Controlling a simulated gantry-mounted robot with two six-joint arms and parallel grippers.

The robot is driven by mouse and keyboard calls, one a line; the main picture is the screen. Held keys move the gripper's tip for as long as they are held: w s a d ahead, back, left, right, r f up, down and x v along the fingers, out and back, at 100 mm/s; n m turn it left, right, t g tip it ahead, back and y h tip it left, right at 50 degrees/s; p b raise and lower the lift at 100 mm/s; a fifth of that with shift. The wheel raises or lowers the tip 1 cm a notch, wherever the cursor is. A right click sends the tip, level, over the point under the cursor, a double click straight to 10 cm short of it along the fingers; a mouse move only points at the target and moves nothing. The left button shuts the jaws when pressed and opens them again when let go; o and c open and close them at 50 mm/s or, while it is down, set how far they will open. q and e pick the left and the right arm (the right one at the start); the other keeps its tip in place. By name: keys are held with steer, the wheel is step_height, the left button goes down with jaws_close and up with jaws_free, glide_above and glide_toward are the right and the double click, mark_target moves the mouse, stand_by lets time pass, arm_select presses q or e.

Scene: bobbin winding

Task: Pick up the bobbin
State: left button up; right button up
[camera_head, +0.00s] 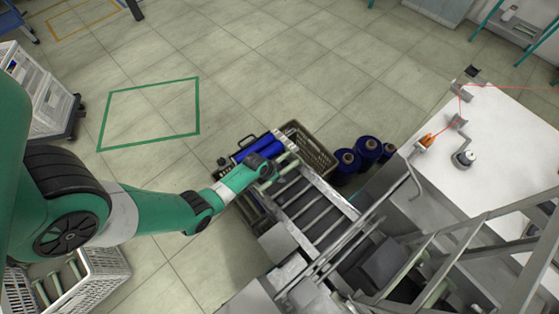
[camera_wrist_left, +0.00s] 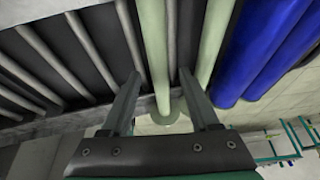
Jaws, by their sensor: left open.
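My left gripper (camera_head: 272,172) is over the upper end of the roller rack in the head view. In the left wrist view its two fingers (camera_wrist_left: 161,76) are open, one on each side of a pale green bobbin (camera_wrist_left: 153,40). The bobbin's near end lies between the fingers; I cannot tell whether either finger touches it. A second pale green bobbin (camera_wrist_left: 214,40) lies just to its right. In the head view the arm and gripper largely hide the bobbins there. My right gripper is not in view.
More blue spools (camera_head: 347,160) stand on the floor. A white crate (camera_head: 105,285) at lower left holds pale green bobbins. A white table (camera_head: 505,150) is at right.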

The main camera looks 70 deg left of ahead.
arm_select(q)
steer(key=shift+w+a+f, duration=0.1)
steer(key=shift+w+f, duration=0.15)
steer(key=shift+f, duration=0.1)
jaws_close()
steer(key=shift+r, duration=0.15)
steer(key=shift+r+p, duration=0.25)
steer(key=shift+p, duration=0.1)
step_height(320, 180, up, 3)
steer(key=shift+f+p, duration=0.1)
steer(key=shift+p, duration=0.75)
steer(key=s+d+r+p, duration=0.2)
steer(key=s+r+p, duration=0.8)
steer(key=s+p, duration=0.3)
step_height(320, 180, up, 8)
steer(key=s+p, duration=0.1)
steer(key=p, duration=0.6)
steer(key=shift+a+r, duration=0.2)
steer(key=shift+r, duration=0.05)
